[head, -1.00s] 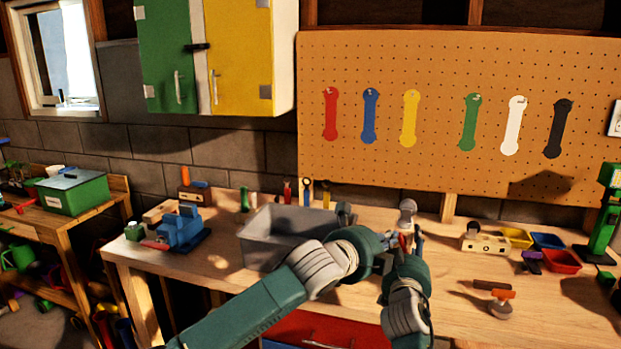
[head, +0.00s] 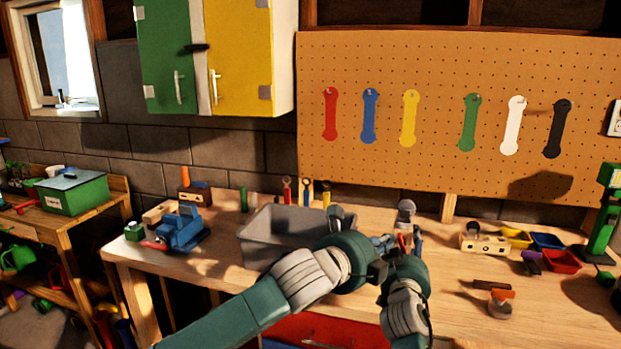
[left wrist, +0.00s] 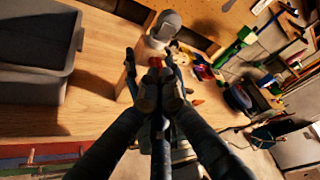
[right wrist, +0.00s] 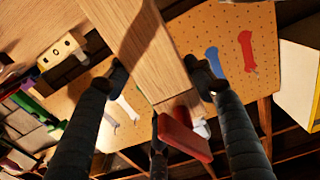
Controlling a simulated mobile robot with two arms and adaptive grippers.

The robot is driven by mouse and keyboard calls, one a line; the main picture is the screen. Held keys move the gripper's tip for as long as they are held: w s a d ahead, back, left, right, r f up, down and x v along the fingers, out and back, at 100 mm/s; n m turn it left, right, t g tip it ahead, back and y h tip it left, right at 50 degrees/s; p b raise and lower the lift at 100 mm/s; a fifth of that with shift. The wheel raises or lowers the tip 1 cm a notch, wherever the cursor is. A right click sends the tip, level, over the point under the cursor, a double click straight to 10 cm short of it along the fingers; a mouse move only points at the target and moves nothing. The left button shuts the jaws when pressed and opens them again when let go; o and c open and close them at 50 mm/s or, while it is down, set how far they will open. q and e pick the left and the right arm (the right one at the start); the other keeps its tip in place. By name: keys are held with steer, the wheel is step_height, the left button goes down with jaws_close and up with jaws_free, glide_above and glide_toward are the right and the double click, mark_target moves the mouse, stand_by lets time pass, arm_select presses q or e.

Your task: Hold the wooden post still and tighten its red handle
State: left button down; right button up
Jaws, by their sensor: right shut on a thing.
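The wooden post (right wrist: 140,35) fills the upper middle of the right wrist view, with one finger of my right gripper (right wrist: 162,75) against each side. The red handle (right wrist: 185,136) shows below the post's end there, and as a small red piece (left wrist: 155,62) in the left wrist view. My left gripper (left wrist: 160,92) has its fingertips close together right at the red handle. I cannot tell whether they touch it. In the head view both grippers meet over the bench, left of my right wrist, and my arms hide most of the post.
A grey bin (head: 262,240) stands on the bench just left of the grippers. A grey, round-topped item (head: 406,210) stands close behind them. To the right are a wooden block (head: 484,243) and small coloured bins (head: 561,261).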

mark_target(402, 243)
arm_select(q)
steer(key=shift+s+f, duration=0.3)
steer(key=shift+s, duration=0.4)
steer(key=shift+s+f, duration=0.25)
steer(key=shift+s, duration=0.45)
steer(key=w+f, duration=0.2)
steer(key=w, duration=0.5)
steer(key=shift+a+f, duration=0.15)
steer(key=shift+f, duration=0.15)
steer(key=shift+s+d, duration=0.1)
steer(key=shift+d, duration=0.45)
stand_by(0.3)
steer(key=shift+r, duration=0.4)
